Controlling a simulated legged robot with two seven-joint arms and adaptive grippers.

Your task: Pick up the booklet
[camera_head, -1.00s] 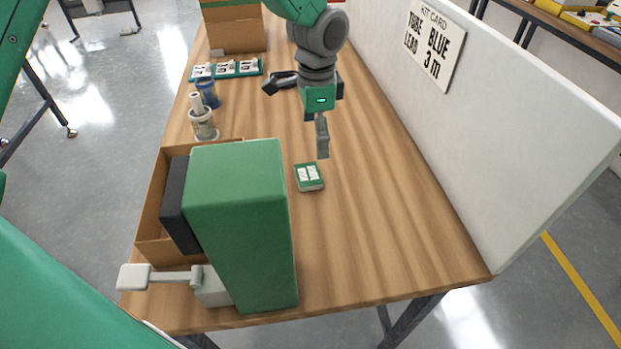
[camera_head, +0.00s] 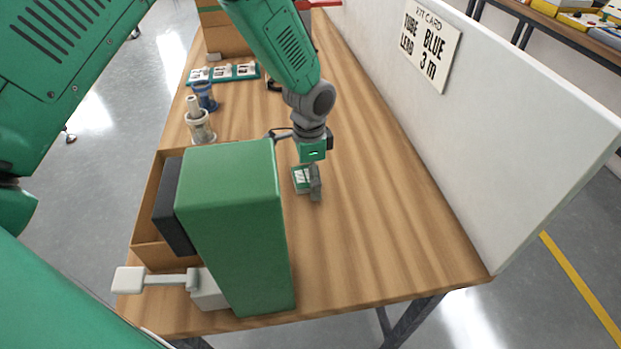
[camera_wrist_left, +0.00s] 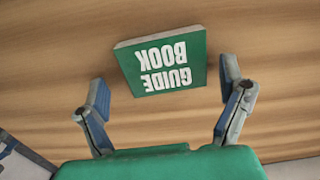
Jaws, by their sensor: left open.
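The booklet (camera_head: 301,176) is a small green block with white lettering, lying flat on the wooden table. In the left wrist view the booklet (camera_wrist_left: 162,62) reads GUIDE BOOK and lies ahead of the fingers, its near edge reaching between the fingertips. My left gripper (camera_head: 309,184) is above the booklet and hides part of it in the head view. In the left wrist view its two fingers (camera_wrist_left: 166,92) are spread wide, apart from the booklet. My right gripper cannot be made out in these views.
A tall green machine (camera_head: 235,230) with a grey lever (camera_head: 160,280) stands at the near left, beside an open cardboard box (camera_head: 150,225). A white wall panel (camera_head: 500,130) with a kit card borders the right. Spools (camera_head: 200,127) stand at the left edge. Table right of the booklet is clear.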

